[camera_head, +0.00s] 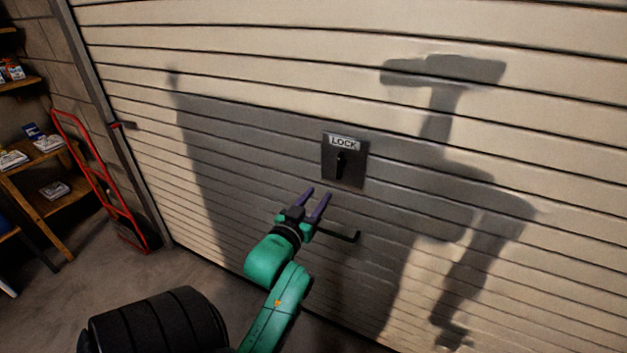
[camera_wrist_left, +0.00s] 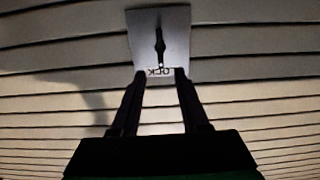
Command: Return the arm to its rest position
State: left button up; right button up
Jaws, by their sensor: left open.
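My left arm is green and reaches up from the bottom of the head view. My left gripper (camera_head: 317,191) has two purple fingers, apart and empty, just below and left of the lock plate (camera_head: 330,166). The plate is grey, reads "LOCK" and carries a dark lock handle (camera_head: 341,163) that points roughly up and down. In the left wrist view the plate (camera_wrist_left: 178,45) appears upside down, beyond the open fingertips (camera_wrist_left: 160,75), with the handle (camera_wrist_left: 160,45) in its middle. Nothing is between the fingers. My right gripper is not in view.
The ribbed garage door (camera_head: 230,150) fills the background, with a dark bar handle (camera_head: 350,237) beside my gripper. A red hand truck (camera_head: 97,180) and wooden shelves (camera_head: 45,155) stand at the left. Black tires (camera_head: 155,322) lie at the lower left. Shadows fall on the door.

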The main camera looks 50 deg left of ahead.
pick_arm(q)
jog(key=shift+v, duration=0.85)
jog(key=w+d+f+m+g+h, duration=0.1)
jog(key=d+f+g, duration=0.1)
jog(key=f, duration=0.7)
jog(key=w+d+f+g+h, duration=0.1)
jog(key=d+f+h, duration=0.15)
jog(key=f, duration=0.65)
jog(key=s+d+f+m+g+h, duration=0.1)
jog(key=s+d+f+g, duration=0.25)
jog(key=f, duration=0.75)
jog(key=s+d+f+m+g+h, duration=0.15)
jog(key=s+d+f, duration=0.25)
jog(key=f, duration=0.7)
jog(key=s+f+m+g, duration=0.1)
jog(key=s+f+g, duration=0.1)
jog(key=s+f, duration=0.3)
jog(key=s+f+m+g, duration=0.1)
jog(key=s+f+g, duration=0.2)
jog(key=s, duration=0.9)
jog(key=s+f+m+g, duration=0.1)
jog(key=s+f+g, duration=0.2)
jog(key=s+f, duration=0.5)
jog(key=shift+s+d, duration=0.4)
jog(key=shift+s, duration=0.05)
